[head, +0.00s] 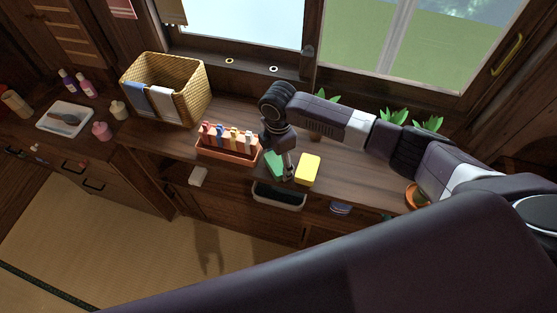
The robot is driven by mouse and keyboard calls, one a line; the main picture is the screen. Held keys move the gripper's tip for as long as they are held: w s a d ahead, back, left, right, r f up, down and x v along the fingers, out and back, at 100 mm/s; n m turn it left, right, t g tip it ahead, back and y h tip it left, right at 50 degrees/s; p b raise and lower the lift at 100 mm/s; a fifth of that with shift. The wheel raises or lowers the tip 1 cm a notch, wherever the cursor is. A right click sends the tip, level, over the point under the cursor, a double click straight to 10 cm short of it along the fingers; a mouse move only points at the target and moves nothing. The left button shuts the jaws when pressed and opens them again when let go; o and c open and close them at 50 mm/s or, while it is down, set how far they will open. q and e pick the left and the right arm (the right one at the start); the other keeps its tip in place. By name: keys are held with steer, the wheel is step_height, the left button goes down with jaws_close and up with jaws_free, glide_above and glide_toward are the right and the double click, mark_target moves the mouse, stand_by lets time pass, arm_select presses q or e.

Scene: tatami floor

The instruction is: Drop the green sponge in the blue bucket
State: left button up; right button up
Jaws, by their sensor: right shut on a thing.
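The green sponge (273,164) is at the front of the wooden counter, right of the orange rack. My right gripper (287,176) reaches down from above and is shut on the green sponge, which it partly hides. Whether the sponge touches the counter cannot be told. A small blue and white object (340,208) shows below the counter's front edge; I cannot tell whether it is the blue bucket. My left gripper is not in view.
A yellow sponge (308,169) stands close right of my right gripper. An orange rack (228,153) of colored items is left of it. A dark bin with a pale rim (279,202) sits below the counter edge. A wicker basket (185,80) and potted plants (428,124) stand farther back.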

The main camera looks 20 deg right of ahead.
mark_target(278, 161)
steer(key=shift+f, duration=0.2)
steer(key=o, duration=1.1)
steer(key=shift+r, duration=0.2)
step_height(278, 161, up, 12)
steer(key=b, duration=0.1)
steer(key=shift+b, duration=0.35)
steer(key=shift+a+f, duration=0.1)
steer(key=shift+f, duration=0.05)
